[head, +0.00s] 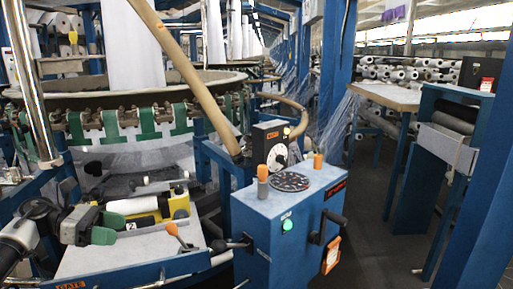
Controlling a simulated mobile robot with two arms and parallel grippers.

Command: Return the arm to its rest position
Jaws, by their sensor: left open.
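My left gripper (108,228) comes in from the lower left, dark grey with green at its tips. It is open, and I see nothing held in it. It is over the pale panel (130,258) at the front of the circular loom (130,130), just in front of a yellow holder (180,203) with a white roll (132,206). Whether its tips touch the holder cannot be told. My right gripper is not in view.
A blue control box (265,232) with a dial, orange-topped knobs and a black crank stands right of the panel. An orange-tipped lever (175,232) rises from the panel. A slanted tan pole (185,70) crosses the loom. Grey floor (375,215) is open at the right.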

